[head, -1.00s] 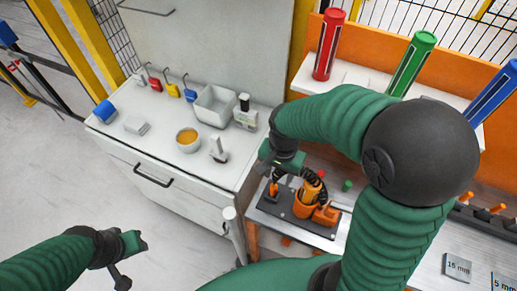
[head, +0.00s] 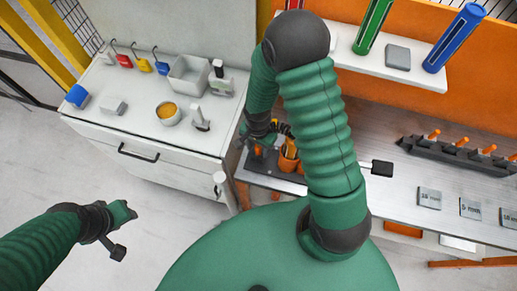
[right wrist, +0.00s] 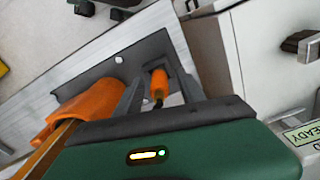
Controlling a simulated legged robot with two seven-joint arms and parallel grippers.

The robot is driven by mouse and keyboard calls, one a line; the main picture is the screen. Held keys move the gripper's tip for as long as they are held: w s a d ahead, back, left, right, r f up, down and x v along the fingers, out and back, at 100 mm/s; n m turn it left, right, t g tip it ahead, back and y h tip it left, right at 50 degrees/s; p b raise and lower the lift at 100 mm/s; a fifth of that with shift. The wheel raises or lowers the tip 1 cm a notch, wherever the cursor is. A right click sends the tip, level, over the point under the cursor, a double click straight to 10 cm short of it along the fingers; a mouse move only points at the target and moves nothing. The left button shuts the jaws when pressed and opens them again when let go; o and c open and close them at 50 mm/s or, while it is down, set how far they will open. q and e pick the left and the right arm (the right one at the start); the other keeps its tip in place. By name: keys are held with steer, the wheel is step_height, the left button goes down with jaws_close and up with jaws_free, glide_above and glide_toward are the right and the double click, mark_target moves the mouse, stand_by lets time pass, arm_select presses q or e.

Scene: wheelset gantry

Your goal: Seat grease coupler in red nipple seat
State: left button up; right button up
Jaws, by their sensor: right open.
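My right gripper (head: 262,138) is over the dark base plate (head: 262,162) on the bench, beside an orange holder (head: 287,160). In the right wrist view its open fingers (right wrist: 157,72) stand either side of a small upright orange piece with a dark end (right wrist: 158,85), which may be the grease coupler; whether they touch it is unclear. The larger orange holder (right wrist: 92,108) is just left of the fingers. I cannot make out the red nipple seat; my right arm covers part of the bench. My left gripper (head: 122,212) is over the floor at left, its jaws unclear.
A white cabinet (head: 140,135) with a bowl (head: 168,113) and a bin (head: 190,75) stands left. Green (head: 373,25) and blue (head: 455,38) cartridges stand on the upper shelf. A dark rack (head: 460,152) with orange pegs is at right.

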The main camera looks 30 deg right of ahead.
steer(key=shift+s+a+f, duration=0.2)
steer(key=shift+a+f, duration=0.05)
steer(key=shift+f, duration=0.05)
steer(key=shift+a, duration=0.15)
steer(key=shift+w+f, duration=0.1)
steer(key=shift+w+d+f, duration=0.15)
steer(key=shift+w+d, duration=0.05)
steer(key=shift+d, duration=0.2)
steer(key=c, duration=0.4)
steer(key=shift+d, duration=0.2)
steer(key=shift+c, duration=1.2)
steer(key=shift+s+d, duration=0.1)
steer(key=shift+d, duration=0.05)
jaws_close()
steer(key=shift+a, duration=0.4)
arm_select(q)
steer(key=shift+a, duration=0.1)
arm_select(e)
steer(key=shift+d, duration=0.1)
